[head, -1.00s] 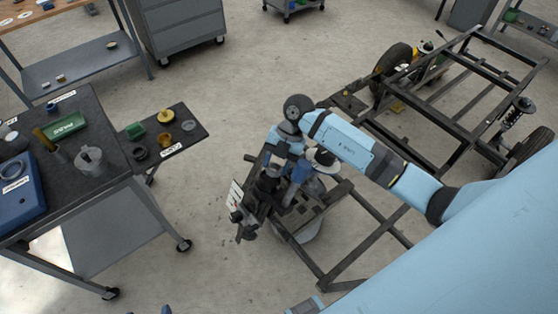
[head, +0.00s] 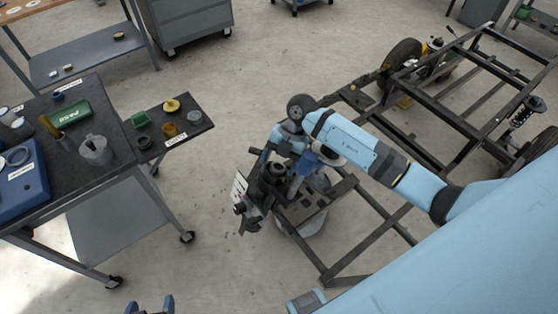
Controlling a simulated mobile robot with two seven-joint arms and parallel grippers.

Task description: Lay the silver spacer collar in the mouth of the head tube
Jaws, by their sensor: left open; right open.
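The silver spacer collar looks to be the small grey ring (head: 194,117) lying at the right end of the dark side shelf. A black upright tube with a round mouth (head: 275,171) stands in the fixture at centre; it appears to be the head tube, and I see no silver ring on it. My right gripper (head: 296,155) is open beside this tube, partly hidden by its own wrist. My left gripper (head: 150,305) is open and empty at the bottom edge, with only its blue fingertips showing, well below the shelf and apart from the collar.
The side shelf (head: 200,134) also holds a green block (head: 141,119), a yellow part (head: 171,105), an orange part (head: 169,129) and a black ring (head: 145,142). A cart with a blue case (head: 25,185) stands left. A dark vehicle frame (head: 450,95) fills the right. Floor between cart and fixture is clear.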

